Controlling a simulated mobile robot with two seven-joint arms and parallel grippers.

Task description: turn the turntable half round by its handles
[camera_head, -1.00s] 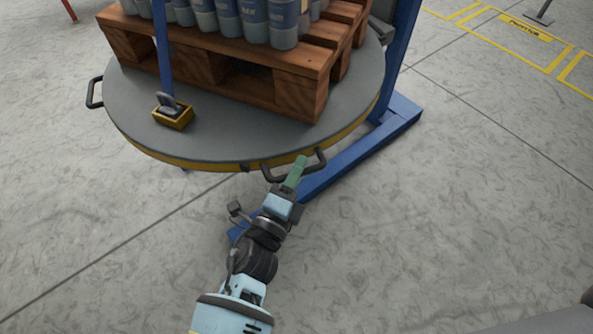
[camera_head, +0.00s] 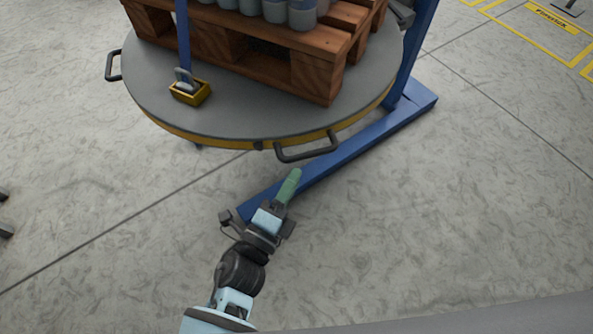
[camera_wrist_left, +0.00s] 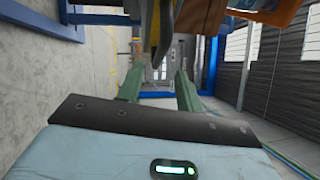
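The round grey turntable (camera_head: 235,125) with a yellow-edged rim carries a wooden pallet (camera_head: 318,78). A dark near handle (camera_head: 307,153) sticks out from its front rim, and a left handle (camera_head: 110,66) from its left side. My left gripper (camera_head: 291,179) has green fingers and sits just below the near handle, apart from it. In the left wrist view the two fingers of this gripper (camera_wrist_left: 159,80) stand apart with nothing held between them. The rim and a dark handle part show above them, close to the camera. My right gripper is not in view.
Grey canisters (camera_head: 303,14) stand on the pallet, cut off by the picture's top. A yellow block with a grey clasp (camera_head: 190,93) sits on the turntable at a blue strap. A blue frame beam (camera_head: 350,152) runs along the floor under the rim.

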